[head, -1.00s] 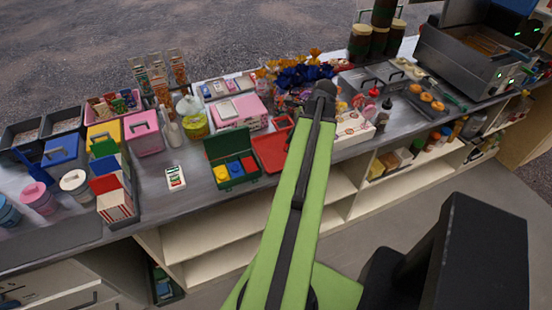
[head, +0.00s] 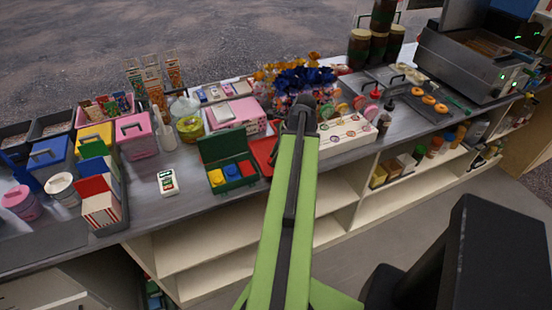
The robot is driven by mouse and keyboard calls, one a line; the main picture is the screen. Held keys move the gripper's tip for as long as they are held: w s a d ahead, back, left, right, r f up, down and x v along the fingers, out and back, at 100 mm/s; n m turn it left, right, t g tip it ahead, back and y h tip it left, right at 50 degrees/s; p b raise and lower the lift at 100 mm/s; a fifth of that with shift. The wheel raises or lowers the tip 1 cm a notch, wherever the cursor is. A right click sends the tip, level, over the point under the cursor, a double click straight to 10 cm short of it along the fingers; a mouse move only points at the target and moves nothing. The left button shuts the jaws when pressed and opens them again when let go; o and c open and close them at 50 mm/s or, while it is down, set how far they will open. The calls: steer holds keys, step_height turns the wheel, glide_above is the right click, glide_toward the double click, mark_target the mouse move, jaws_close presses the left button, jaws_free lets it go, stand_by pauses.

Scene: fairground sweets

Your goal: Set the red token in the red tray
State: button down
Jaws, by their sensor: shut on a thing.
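A flat red tray (head: 261,151) lies on the counter, partly hidden behind my arm. To its left, an open green box (head: 225,147) holds a yellow, a blue and a red insert (head: 247,168). I cannot tell whether the flat piece or the insert is the named red tray. No red token can be made out. My green arm reaches up over the counter to a dark joint. My gripper and anything in it are hidden behind the arm.
A white card (head: 167,182) lies left of the green box, with bare counter around it. A white box of sweets (head: 345,136) stands right of my arm. Blue flowers (head: 305,78) are behind the joint. Open shelves (head: 200,254) lie below the counter.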

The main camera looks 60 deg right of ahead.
steer(key=shift+f, duration=0.2)
steer(key=c, duration=1.1)
jaws_free()
steer(key=shift+r, duration=0.1)
steer(key=p+v, duration=1.1)
steer(key=v, duration=0.1)
steer(key=shift+r, duration=0.15)
steer(key=shift+w, duration=0.1)
